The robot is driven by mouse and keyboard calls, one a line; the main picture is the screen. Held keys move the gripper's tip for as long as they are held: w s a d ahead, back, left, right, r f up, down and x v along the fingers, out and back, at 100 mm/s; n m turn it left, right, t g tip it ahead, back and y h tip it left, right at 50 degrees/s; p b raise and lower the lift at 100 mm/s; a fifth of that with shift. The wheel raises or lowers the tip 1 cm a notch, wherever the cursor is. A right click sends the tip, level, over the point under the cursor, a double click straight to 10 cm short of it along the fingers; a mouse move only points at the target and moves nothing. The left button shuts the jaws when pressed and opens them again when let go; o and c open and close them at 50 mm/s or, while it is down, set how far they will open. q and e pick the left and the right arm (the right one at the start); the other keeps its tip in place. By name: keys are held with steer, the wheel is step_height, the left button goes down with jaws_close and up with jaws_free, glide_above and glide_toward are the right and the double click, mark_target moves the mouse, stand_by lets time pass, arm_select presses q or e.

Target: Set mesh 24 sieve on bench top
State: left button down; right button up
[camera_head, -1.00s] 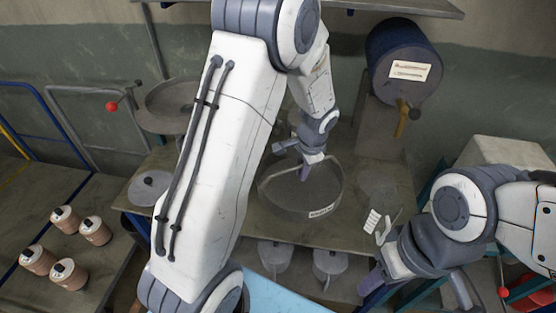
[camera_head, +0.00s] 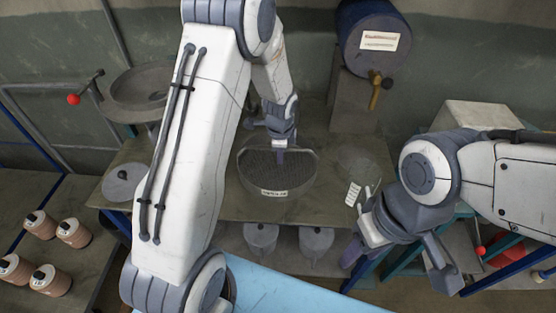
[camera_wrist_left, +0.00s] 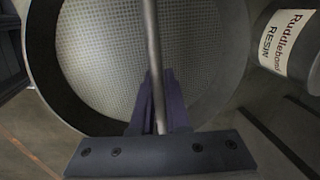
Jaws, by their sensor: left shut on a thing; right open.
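A round grey sieve (camera_head: 246,185) with a mesh floor and a white label on its front wall is at the middle of the bench top (camera_head: 225,208) in the head view. The label is too small to read. The sieve (camera_wrist_left: 110,55) fills much of the left wrist view, with a metal rod running across it. My left gripper (camera_head: 281,158) is shut on that rod; its fingers (camera_wrist_left: 152,105) show around it. I cannot tell whether the sieve's base touches the bench. My right gripper (camera_head: 398,264) is open and empty at the bench's front right.
A blue resin drum (camera_head: 350,25) with a tap stands at the back. A lidded pot (camera_head: 120,185) is left.

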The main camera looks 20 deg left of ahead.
mark_target(280, 166)
arm_select(q)
steer(key=shift+f, duration=1.8)
steer(key=shift+f, duration=0.1)
steer(key=c, duration=0.9)
jaws_free()
